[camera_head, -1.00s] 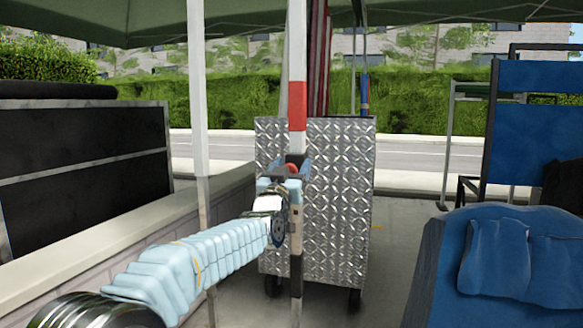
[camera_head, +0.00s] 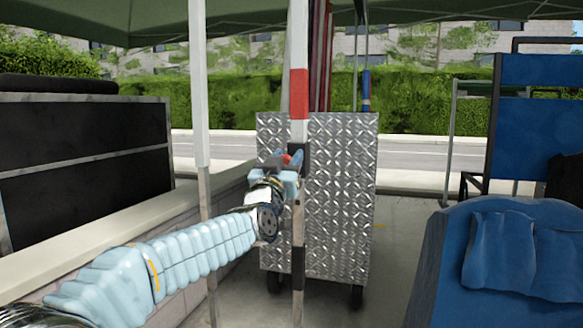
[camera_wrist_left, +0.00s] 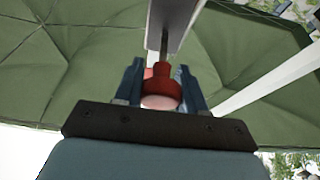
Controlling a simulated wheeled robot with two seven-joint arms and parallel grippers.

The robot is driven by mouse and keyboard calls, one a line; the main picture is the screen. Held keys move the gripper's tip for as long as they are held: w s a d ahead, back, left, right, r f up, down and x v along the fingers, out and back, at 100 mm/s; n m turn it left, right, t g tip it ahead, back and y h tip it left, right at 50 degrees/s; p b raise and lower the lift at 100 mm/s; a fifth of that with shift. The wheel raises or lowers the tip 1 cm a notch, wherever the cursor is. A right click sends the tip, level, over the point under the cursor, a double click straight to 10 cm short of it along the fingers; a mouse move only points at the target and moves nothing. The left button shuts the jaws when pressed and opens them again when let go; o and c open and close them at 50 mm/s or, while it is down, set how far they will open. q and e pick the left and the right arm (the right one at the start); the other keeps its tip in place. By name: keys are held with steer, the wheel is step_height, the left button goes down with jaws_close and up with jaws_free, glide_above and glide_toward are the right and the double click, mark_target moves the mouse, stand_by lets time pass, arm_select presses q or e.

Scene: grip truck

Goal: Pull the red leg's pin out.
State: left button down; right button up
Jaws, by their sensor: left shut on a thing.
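The red leg is the pale canopy pole with a red band (camera_head: 299,95), standing upright near the middle of the head view. A dark collar (camera_head: 299,157) sits on this leg below the band. My left gripper (camera_head: 284,160) is at the collar's left side, its fingers shut on the red pin (camera_head: 286,159). In the left wrist view the pin's red knob (camera_wrist_left: 161,86) sits between the blue fingers of my left gripper (camera_wrist_left: 160,88). A thin dark shaft shows above the knob, against the leg (camera_wrist_left: 174,20); I cannot tell whether its tip is inside the leg.
A second pale pole (camera_head: 199,90) stands to the left, close to my left arm. A metal diamond-plate cart (camera_head: 340,200) stands behind the leg. A low wall (camera_head: 100,235) runs along the left, and a blue padded chair (camera_head: 500,265) is at the right.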

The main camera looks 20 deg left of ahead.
arm_select(q)
steer(key=c, duration=0.7)
jaws_free()
steer(key=shift+s, duration=0.2)
steer(key=b+v, duration=0.2)
steer(key=v, duration=1.2)
steer(key=shift+r, duration=0.1)
steer(key=shift+w+d, duration=0.1)
steer(key=shift+w, duration=0.05)
